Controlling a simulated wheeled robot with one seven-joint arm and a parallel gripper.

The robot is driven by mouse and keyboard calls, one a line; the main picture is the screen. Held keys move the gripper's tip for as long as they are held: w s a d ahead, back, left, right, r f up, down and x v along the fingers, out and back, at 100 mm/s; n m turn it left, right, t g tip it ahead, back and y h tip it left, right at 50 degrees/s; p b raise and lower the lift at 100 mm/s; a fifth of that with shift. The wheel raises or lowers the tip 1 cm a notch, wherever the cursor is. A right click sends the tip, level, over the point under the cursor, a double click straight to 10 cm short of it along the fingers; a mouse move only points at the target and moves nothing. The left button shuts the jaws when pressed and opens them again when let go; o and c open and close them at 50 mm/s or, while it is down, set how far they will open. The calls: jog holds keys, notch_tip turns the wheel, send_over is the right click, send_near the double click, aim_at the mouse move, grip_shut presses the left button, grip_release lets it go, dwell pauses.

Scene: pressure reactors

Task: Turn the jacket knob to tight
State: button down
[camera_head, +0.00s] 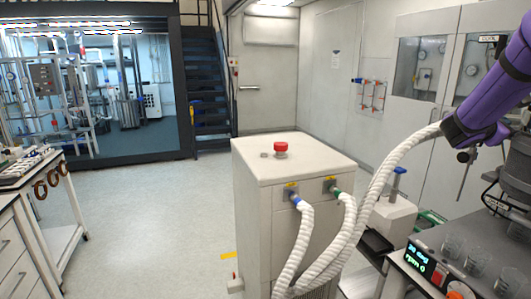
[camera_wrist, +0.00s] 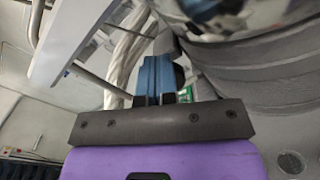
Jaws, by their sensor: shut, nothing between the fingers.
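My gripper (camera_wrist: 157,62) shows in the wrist view, with its blue fingers close together and empty. A dark rounded part (camera_wrist: 180,76) shows just right of the fingers; I cannot tell whether it is the jacket knob or whether they touch. A large grey ribbed vessel body (camera_wrist: 245,75) fills the right side of that view. In the head view my purple arm comes in at the right edge, and my gripper cannot be made out. A small dark knob-like fitting (camera_head: 466,156) hangs just below the arm, near the hose's upper end. No tight marking is readable.
A white cabinet unit (camera_head: 262,185) with a red cap (camera_head: 281,148) stands in the middle. White ribbed hoses (camera_head: 352,235) run from it up to the right. A bench with a stirrer display (camera_head: 419,263) and glass beakers (camera_head: 476,262) is at the right. The floor at left is clear.

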jog(key=shift+s+v, duration=0.15)
jog(key=shift+v, duration=1.1)
jog(key=shift+s+v, duration=0.15)
jog(key=shift+v, duration=1.05)
jog(key=shift+r, duration=0.15)
